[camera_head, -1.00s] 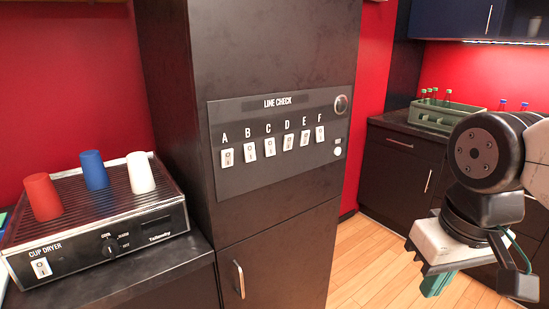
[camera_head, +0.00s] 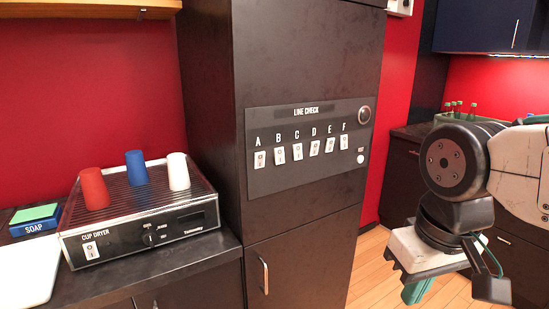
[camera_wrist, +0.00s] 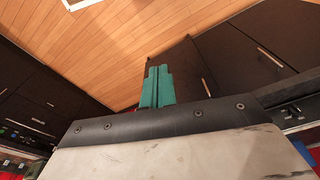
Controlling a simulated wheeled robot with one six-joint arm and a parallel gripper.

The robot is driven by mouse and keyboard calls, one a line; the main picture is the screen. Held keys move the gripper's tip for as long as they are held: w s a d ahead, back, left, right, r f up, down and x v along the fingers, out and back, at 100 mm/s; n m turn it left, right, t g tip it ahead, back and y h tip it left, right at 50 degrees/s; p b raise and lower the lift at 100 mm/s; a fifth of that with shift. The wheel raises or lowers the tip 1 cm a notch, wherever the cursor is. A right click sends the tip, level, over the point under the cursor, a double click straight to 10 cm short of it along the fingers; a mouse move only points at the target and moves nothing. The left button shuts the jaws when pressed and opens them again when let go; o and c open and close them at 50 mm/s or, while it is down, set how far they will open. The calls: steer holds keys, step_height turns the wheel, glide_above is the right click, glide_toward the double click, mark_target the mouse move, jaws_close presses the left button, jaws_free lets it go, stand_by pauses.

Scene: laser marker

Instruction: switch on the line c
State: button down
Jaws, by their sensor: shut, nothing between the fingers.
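The LINE CHECK panel (camera_head: 290,185) is set in the front of a tall dark cabinet. It has a row of white switches labelled A to F. The switch for line C (camera_head: 297,152) is third from the left; its rocker position is too small to tell. A round knob (camera_head: 364,114) and a white button (camera_head: 360,159) are at the panel's right. My gripper (camera_head: 416,292) is to the right of the panel and lower, apart from it, pointing down. In the wrist view its green fingers (camera_wrist: 157,87) are together and empty, above the wooden floor.
A cup dryer (camera_head: 150,237) with a red cup (camera_head: 94,189), a blue cup (camera_head: 136,168) and a white cup (camera_head: 178,171) stands on the left counter. A soap box (camera_head: 35,218) is beside it. Open floor (camera_head: 370,268) lies right of the cabinet.

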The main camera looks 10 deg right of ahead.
mark_target(298, 152)
steer(key=shift+a, duration=0.25)
steer(key=shift+w, duration=0.1)
steer(key=w+r+m+t+y, duration=0.1)
steer(key=w+r+m, duration=0.3)
steer(key=w, duration=0.5)
steer(key=w+r+m+t, duration=0.3)
steer(key=w+r+m, duration=0.2)
steer(key=w, duration=0.4)
steer(key=w+r+m+t+y, duration=0.1)
steer(key=w+r+m, duration=0.4)
steer(key=w, duration=0.5)
steer(key=shift+r+t+y, duration=0.3)
steer(key=shift+r+t, duration=0.05)
steer(key=shift+t, duration=0.45)
steer(key=shift+a, duration=0.1)
steer(key=shift+w+a+r+x, duration=0.1)
steer(key=shift+w+r+x, duration=0.2)
steer(key=shift+x, duration=1.9)
steer(key=shift+w+a+r+x, duration=0.15)
steer(key=shift+w+r+x, duration=0.15)
steer(key=shift+x, duration=1.85)
steer(key=shift+w+a+r+x, duration=0.1)
steer(key=shift+w+r+x, duration=0.2)
steer(key=shift+x, duration=1.9)
